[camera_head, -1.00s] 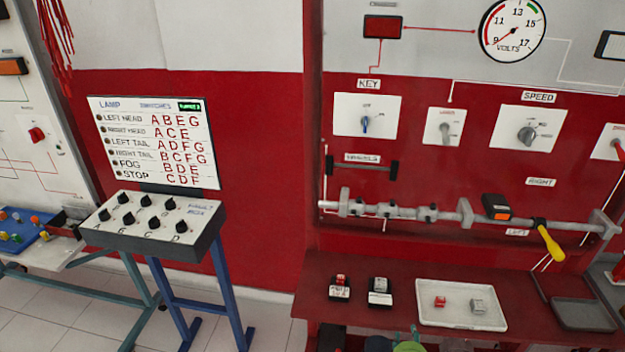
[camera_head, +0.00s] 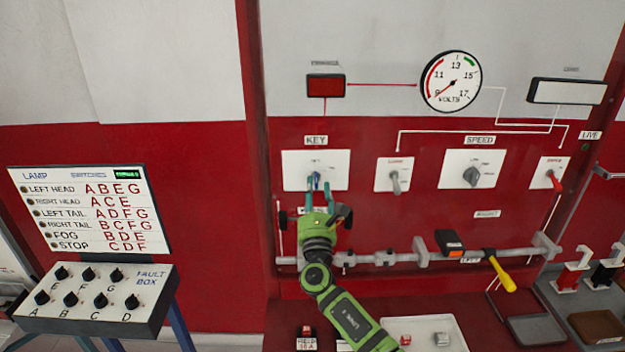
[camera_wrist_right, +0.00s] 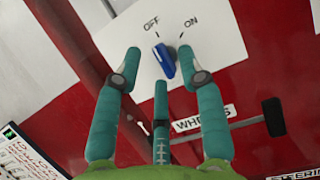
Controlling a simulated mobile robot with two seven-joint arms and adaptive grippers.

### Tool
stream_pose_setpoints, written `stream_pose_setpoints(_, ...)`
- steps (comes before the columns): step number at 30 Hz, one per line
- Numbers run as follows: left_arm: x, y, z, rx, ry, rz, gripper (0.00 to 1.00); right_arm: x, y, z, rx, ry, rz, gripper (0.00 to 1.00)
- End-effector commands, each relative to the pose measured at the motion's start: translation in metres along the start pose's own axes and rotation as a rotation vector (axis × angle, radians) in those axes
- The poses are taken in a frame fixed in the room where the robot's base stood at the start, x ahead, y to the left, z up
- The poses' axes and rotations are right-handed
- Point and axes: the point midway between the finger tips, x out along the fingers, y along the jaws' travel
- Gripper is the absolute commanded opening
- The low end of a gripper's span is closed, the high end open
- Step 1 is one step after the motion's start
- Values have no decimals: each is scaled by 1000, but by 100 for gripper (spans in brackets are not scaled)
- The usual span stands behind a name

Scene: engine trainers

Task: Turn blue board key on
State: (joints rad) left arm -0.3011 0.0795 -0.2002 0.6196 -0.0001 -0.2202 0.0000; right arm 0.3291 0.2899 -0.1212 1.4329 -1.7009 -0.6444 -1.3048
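The blue key (camera_head: 315,181) sits on a white plate (camera_head: 297,163) under the KEY label on the red board. In the right wrist view the blue key (camera_wrist_right: 164,62) has OFF and ON marks above it, and its upper end leans toward OFF. My green right gripper (camera_head: 318,190) is at the plate. In the wrist view its teal fingers (camera_wrist_right: 159,52) are open, with one on each side of the key and a third below. Gaps show between the fingers and the key. My left gripper is not in view.
A grey knob plate (camera_head: 394,174), the SPEED dial (camera_head: 471,177) and a red switch (camera_head: 554,180) are to the right. Below runs a grey rod (camera_head: 400,257) with a yellow handle (camera_head: 502,272). The fault box (camera_head: 95,300) stands at the left.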

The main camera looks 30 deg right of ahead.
Motion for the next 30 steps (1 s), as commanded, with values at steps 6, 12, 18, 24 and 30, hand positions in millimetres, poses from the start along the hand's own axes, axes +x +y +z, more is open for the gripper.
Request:
stream_pose_setpoints(6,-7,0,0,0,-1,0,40,20,0,0,1,1,0,40)
stream_pose_setpoints(12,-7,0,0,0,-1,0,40,22,0,-1,1,2,1,40)
stream_pose_setpoints(18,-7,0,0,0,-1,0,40,22,0,-1,2,2,1,4)
stream_pose_setpoints(24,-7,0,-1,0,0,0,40,22,0,-1,2,2,1,0)
stream_pose_setpoints(30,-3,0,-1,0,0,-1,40,22,0,-2,21,2,-7,0)
